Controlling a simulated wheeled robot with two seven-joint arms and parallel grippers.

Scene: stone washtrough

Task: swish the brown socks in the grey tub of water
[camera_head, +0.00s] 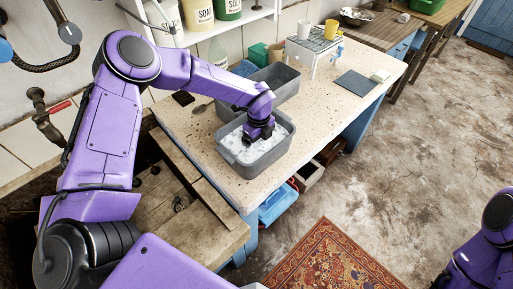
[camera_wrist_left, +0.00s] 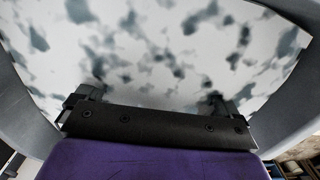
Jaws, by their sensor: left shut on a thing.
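The grey tub (camera_head: 249,175) stands on the pale speckled worktop and holds water covered in white suds (camera_head: 233,143). The suds with dark gaps fill most of the left wrist view (camera_wrist_left: 170,45), with the tub's walls curving along both sides. My left gripper (camera_head: 259,139) points down into the tub, its fingertips at or under the suds. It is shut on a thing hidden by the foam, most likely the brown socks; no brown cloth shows. My right gripper is not in view; only part of my right arm is at the lower right.
A second grey tub (camera_head: 289,83) stands right behind the first. A wire rack (camera_head: 315,44) with cups and a dark flat slab (camera_head: 355,84) are farther right on the worktop (camera_head: 318,125). Wooden slats (camera_head: 165,200) lie at the left. A patterned rug (camera_head: 325,262) covers the floor in front.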

